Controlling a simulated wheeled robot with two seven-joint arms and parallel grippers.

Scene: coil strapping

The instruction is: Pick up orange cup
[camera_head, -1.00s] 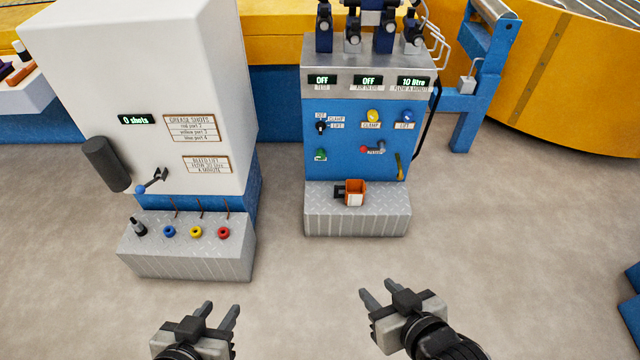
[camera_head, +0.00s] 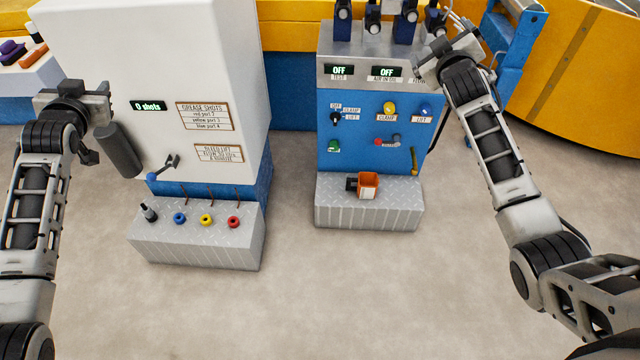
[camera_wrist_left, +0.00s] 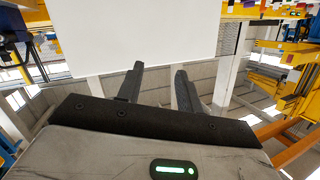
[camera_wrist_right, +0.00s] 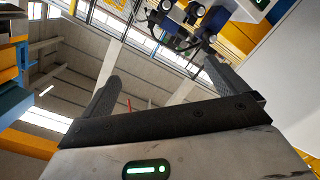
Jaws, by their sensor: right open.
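The orange cup (camera_head: 368,184) stands on the grey tread-plate step (camera_head: 340,214) in front of the blue control panel, with a dark handle-like part on its left side. My left gripper (camera_head: 108,100) is raised in front of the white cabinet at the left, far from the cup. The left wrist view shows its two fingers (camera_wrist_left: 158,88) apart with nothing between them. My right gripper (camera_head: 430,55) is raised in front of the upper right of the blue panel, well above the cup. The right wrist view shows its fingers (camera_wrist_right: 160,88) wide apart and empty.
The white cabinet (camera_head: 150,60) has a dark cylinder (camera_head: 120,150) and a small lever on its front. Its step (camera_head: 195,245) bears a dark nozzle and blue, yellow and red rings. The blue panel (camera_head: 350,160) carries knobs and labels. The floor in front is clear.

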